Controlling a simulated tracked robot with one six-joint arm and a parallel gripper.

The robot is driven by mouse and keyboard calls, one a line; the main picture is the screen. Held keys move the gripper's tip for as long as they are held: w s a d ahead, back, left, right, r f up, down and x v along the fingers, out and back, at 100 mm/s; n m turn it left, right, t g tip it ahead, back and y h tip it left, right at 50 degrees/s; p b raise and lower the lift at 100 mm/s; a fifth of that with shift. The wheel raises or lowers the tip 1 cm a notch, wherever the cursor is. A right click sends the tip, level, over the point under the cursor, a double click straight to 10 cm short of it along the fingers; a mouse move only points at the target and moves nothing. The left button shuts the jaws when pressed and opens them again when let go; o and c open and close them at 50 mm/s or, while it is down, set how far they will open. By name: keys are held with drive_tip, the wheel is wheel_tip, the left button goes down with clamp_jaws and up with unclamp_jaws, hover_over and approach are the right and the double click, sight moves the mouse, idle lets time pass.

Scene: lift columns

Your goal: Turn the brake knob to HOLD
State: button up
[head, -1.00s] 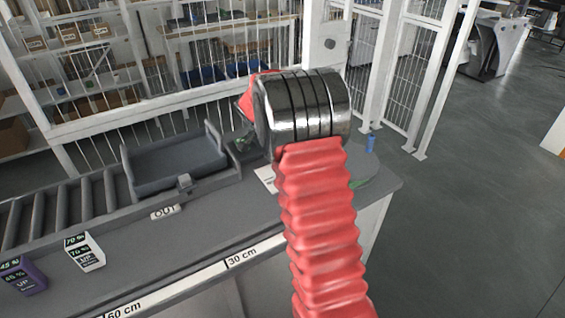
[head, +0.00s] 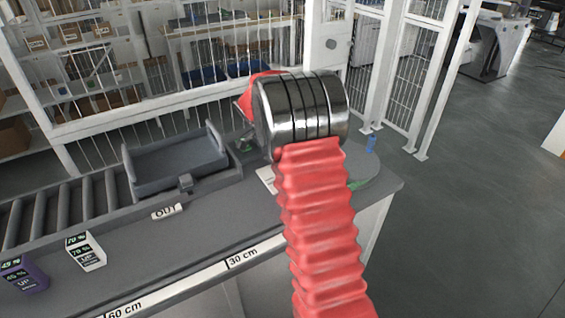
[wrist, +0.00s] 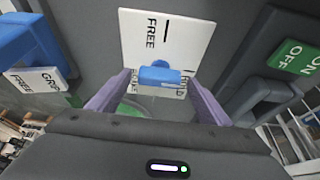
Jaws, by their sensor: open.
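In the wrist view the blue brake knob (wrist: 160,76) sits on a white plate (wrist: 180,30) marked FREE, with a second word by the knob partly hidden, its visible letters fitting HOLD. I cannot tell which mark the knob points to. My gripper (wrist: 160,92) is open, its two purple fingers apart on the left and right of the knob. I cannot tell whether either finger touches it. In the head view my red-sleeved arm hides the gripper and knob.
In the wrist view a blue part with a white FREE tag (wrist: 38,82) is at left, and a green ON/OFF plate (wrist: 297,56) at right. In the head view a grey tray (head: 178,168), a white box (head: 86,251) and a purple box (head: 23,275) stand on the bench.

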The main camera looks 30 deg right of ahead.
drive_tip(key=shift+r, duration=0.1)
drive_tip(key=v, duration=1.3)
drive_tip(key=shift+a+r, duration=0.15)
drive_tip(key=shift+r, duration=0.05)
idle(0.3)
drive_tip(key=s+a+f+n+y, duration=0.25)
drive_tip(key=s+a+n, duration=0.4)
drive_tip(key=n, duration=0.35)
drive_tip(key=s+a+r+n+t+y, duration=0.1)
drive_tip(key=s+a+r+n+t, duration=0.2)
drive_tip(key=s+a, duration=0.5)
drive_tip(key=s+a+r+n+t+y, duration=0.1)
drive_tip(key=s+a+r+n+t, duration=0.2)
drive_tip(key=s, duration=1.2)
drive_tip(key=shift+s+a+n, duration=0.35)
drive_tip(key=shift+a+n, duration=1.05)
drive_tip(key=shift+a, duration=1.25)
